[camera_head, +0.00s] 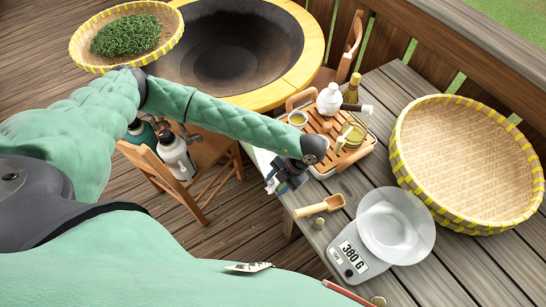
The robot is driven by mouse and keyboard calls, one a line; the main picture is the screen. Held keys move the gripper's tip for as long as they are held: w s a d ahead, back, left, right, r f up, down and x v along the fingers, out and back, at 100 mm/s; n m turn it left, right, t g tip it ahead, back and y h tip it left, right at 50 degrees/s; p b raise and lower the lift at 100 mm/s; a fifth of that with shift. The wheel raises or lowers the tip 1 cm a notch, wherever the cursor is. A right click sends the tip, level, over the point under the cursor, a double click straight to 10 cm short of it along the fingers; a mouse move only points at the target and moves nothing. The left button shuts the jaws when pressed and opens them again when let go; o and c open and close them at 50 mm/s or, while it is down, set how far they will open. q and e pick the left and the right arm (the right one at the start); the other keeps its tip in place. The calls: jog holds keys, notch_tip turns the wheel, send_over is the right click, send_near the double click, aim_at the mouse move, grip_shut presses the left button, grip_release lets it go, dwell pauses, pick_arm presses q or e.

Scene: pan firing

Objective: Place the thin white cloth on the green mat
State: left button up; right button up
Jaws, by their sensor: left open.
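My left gripper (276,183) is at the left edge of the grey wooden table, below the tea tray. It is open, pointing down and partly hidden by its own wrist. A white patch (262,160) shows at the table edge just beside the gripper. It may be the thin white cloth, but most of it is hidden behind my arm. I cannot tell whether the gripper touches it. I cannot make out a green mat. My right gripper is not in view.
The wooden tea tray (318,168) holds a white pot and cups. A wooden scoop (320,206), a scale (357,256) with a white dish (396,226) and a large woven basket (470,160) crowd the table (470,265). A chair (195,195) and round wok stand (318,45) are beyond.

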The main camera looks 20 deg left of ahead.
pick_arm(q)
jog(key=s+d+r+p, duration=0.1)
jog(key=s+r+p, duration=0.3)
jog(key=r, duration=0.6)
jog(key=shift+d, duration=0.15)
dwell(0.4)
